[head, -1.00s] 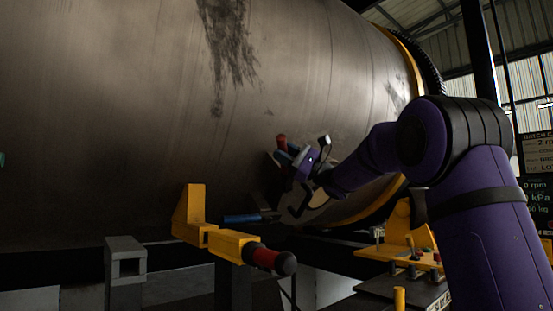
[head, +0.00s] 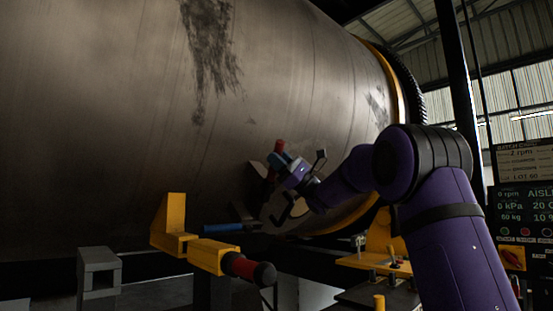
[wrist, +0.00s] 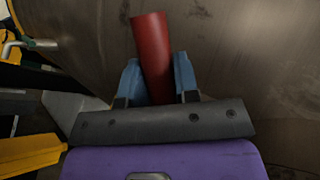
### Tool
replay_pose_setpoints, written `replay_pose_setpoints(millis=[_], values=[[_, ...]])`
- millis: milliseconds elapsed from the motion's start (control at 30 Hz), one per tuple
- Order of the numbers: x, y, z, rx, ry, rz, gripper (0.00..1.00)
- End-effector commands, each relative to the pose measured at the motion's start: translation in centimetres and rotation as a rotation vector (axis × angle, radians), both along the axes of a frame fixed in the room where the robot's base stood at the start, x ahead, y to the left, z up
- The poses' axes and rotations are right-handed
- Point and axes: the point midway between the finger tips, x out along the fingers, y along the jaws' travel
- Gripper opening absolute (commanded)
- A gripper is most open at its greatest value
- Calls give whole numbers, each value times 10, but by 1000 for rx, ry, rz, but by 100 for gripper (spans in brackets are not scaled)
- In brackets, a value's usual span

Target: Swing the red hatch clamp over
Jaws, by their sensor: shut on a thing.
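The red hatch clamp handle (head: 279,146) sticks up at the lower side of the big metal drum (head: 130,100). My gripper (head: 277,161) is shut on it, with its blue fingers around the handle. In the wrist view the red bar (wrist: 151,50) stands between the two blue fingers of my gripper (wrist: 159,82), tilted slightly left, with its upper end free. The clamp's lower part and pivot are mostly hidden by my gripper and wrist.
A blue-gripped lever (head: 222,227) lies left of the clamp. A yellow bracket (head: 172,225) and a red-and-black handle (head: 250,269) stand in front. A yellow fixture (head: 385,240) and a dark display panel (head: 525,205) are on the right.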

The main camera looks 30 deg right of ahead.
Motion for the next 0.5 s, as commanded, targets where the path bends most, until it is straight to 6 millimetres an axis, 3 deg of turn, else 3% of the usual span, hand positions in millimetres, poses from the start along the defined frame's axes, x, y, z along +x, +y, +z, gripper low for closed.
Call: replay_pose_setpoints(millis=[167,200,267,500], values=[[2,-1,-3,2,8,1,0],[2,-1,-3,2,8,0,38],[2,-1,-3,2,8,0,52],[1,0,-1,1,4,0,54]])
